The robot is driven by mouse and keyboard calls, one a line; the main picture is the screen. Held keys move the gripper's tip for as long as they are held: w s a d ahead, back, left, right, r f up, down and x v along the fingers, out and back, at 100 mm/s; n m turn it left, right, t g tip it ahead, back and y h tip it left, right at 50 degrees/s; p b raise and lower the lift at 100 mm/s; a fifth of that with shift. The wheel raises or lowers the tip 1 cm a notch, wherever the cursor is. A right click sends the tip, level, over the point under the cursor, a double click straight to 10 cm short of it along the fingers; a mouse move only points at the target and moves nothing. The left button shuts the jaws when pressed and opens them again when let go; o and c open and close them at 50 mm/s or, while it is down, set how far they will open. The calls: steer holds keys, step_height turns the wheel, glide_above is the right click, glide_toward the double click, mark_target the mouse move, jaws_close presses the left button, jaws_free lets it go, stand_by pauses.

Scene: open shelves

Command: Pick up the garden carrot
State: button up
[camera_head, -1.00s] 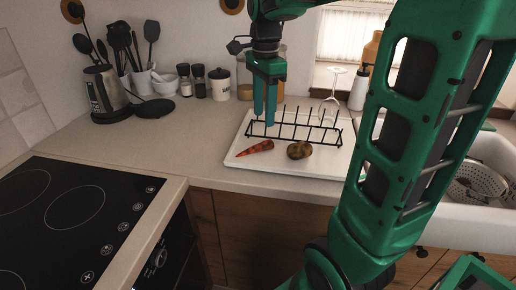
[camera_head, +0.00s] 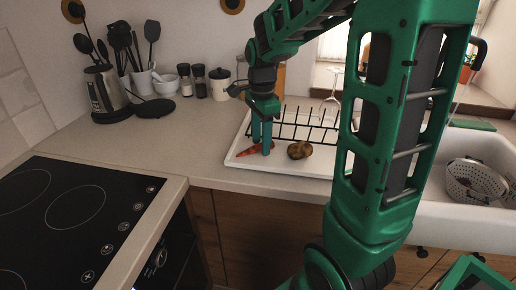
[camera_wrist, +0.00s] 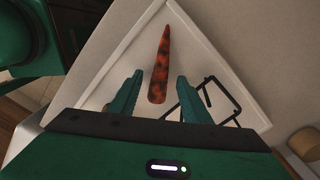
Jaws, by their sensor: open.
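The garden carrot (camera_head: 249,150) is orange-red with dark patches and lies on the left part of the white tray (camera_head: 240,162). In the wrist view the carrot (camera_wrist: 160,66) points away from me, with its thick end near the gap between my fingers. My gripper (camera_head: 261,147) is low over the tray at the carrot, and one finger hides part of it in the head view. In the wrist view my gripper (camera_wrist: 154,94) is open, with one finger on each side of the carrot's thick end. I see no contact.
A brown, roundish vegetable (camera_head: 299,150) lies on the tray right of the carrot. A black wire rack (camera_head: 300,128) stands behind it; its bars also show beside my right finger in the wrist view (camera_wrist: 222,88). Jars (camera_head: 219,84) stand at the back. The counter left of the tray is clear.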

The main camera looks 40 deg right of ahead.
steer(key=shift+f, duration=0.2)
jaws_close()
steer(key=shift+r, duration=0.2)
